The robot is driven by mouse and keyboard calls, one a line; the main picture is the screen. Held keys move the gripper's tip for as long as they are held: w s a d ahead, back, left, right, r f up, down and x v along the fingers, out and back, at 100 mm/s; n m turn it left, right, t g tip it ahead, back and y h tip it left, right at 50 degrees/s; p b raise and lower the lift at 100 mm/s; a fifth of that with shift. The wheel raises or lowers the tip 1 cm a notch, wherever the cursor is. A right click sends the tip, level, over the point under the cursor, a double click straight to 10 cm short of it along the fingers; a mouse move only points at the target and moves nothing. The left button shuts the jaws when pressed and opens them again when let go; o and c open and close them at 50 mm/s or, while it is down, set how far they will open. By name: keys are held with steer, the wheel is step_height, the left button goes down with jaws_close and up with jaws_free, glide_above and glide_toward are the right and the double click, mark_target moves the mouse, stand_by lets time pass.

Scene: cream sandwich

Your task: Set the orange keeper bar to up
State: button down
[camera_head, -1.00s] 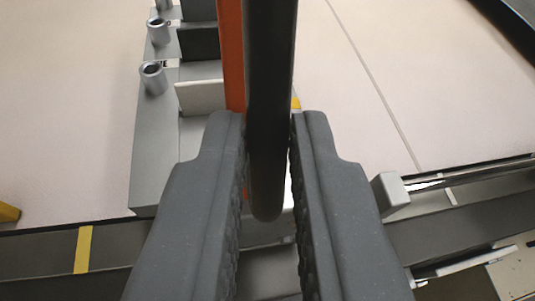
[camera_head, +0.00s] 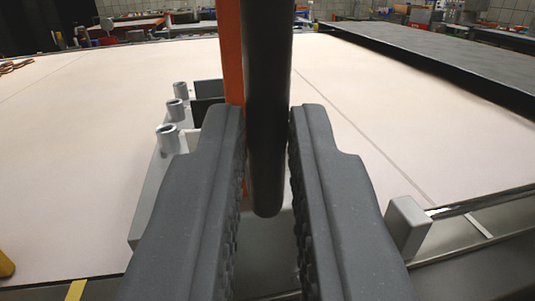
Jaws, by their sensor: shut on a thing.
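The orange keeper bar (camera_head: 232,60) runs upright in the picture, just left of a dark round handle (camera_head: 267,110). The handle's rounded lower end sits between the two fingers of my gripper (camera_head: 268,120), which is shut on it. The bar's lower part is hidden behind the left finger. A grey fixture (camera_head: 150,205) with several short metal tubes (camera_head: 167,138) lies behind and left of the fingers. How the bar joins the fixture is hidden.
A pale table top (camera_head: 80,120) spreads on both sides and is mostly clear. A dark slab (camera_head: 440,65) lies at the right back. A grey block (camera_head: 408,227) with a metal rod stands at the right front. Cluttered benches line the far wall.

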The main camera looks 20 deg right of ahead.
steer(key=shift+f, duration=0.35)
steer(key=c, duration=1.7)
jaws_free()
steer(key=shift+s, duration=0.1)
steer(key=shift+o, duration=1.2)
steer(key=shift+r, duration=0.15)
steer(key=b+v, duration=1)
steer(key=v, duration=0.3)
steer(key=shift+s+a+b, duration=0.15)
steer(key=shift+s+b, duration=0.15)
steer(key=shift+s, duration=0.05)
